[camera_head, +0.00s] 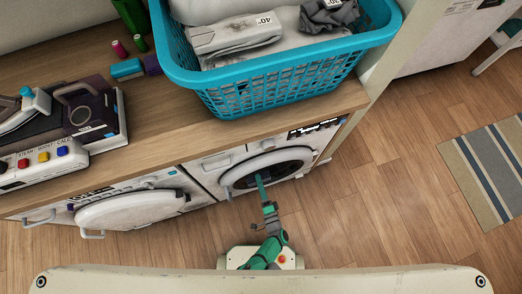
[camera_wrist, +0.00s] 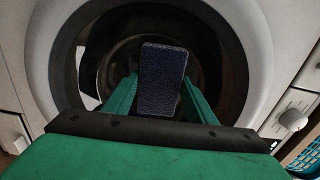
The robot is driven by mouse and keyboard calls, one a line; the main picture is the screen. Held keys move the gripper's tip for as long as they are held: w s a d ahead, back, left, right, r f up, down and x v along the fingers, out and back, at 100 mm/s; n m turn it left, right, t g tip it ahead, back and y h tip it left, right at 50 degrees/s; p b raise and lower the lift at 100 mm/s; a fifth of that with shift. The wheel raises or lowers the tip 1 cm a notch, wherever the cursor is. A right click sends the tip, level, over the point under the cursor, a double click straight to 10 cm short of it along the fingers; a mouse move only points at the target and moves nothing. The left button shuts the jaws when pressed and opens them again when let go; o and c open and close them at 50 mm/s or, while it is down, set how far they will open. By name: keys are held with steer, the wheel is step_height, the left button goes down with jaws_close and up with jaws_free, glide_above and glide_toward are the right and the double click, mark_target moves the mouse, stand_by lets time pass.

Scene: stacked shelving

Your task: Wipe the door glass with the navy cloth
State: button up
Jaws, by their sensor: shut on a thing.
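My gripper (camera_wrist: 160,95) is shut on the navy cloth (camera_wrist: 162,80), which shows as a dark blue folded block between the green fingers in the wrist view. The cloth is in front of the round dark door glass (camera_wrist: 110,55) of the right washing machine. In the head view my green arm reaches to this door glass (camera_head: 268,168), and the cloth is not clearly visible there. I cannot tell whether the cloth touches the glass.
A second white washing machine (camera_head: 130,208) stands to the left. On the wooden counter (camera_head: 165,125) above are a blue laundry basket (camera_head: 285,85) with folded clothes and an iron (camera_head: 25,108). The wooden floor (camera_head: 385,205) at right is clear up to a striped rug (camera_head: 485,165).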

steer(key=shift+s, duration=0.1)
steer(key=shift+v, duration=2.8)
steer(key=shift+v, duration=1.65)
